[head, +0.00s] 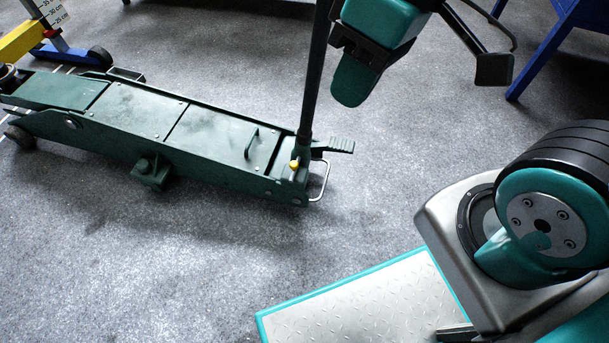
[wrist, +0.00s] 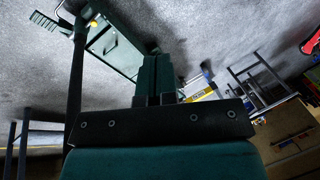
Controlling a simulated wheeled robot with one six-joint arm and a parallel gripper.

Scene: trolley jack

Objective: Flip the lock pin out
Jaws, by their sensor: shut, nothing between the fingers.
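The dark green trolley jack (head: 130,110) lies on the floor at the left of the head view. Its dark pole handle (head: 316,75) rises from the right end. A small yellow knob (head: 294,164), which may be the lock pin's end, sits at the handle's base; it also shows in the wrist view (wrist: 93,24). I cannot make out the pin's exact position. My gripper (head: 350,102) is shut and empty, in the air to the right of the handle and apart from the knob. Its fingers (wrist: 153,62) lie together in the wrist view.
A ribbed pedal (head: 341,144) and a wire loop (head: 322,182) stick out at the jack's right end. A blue-legged table (head: 545,50) stands at the upper right. Grey floor is clear in front of the jack.

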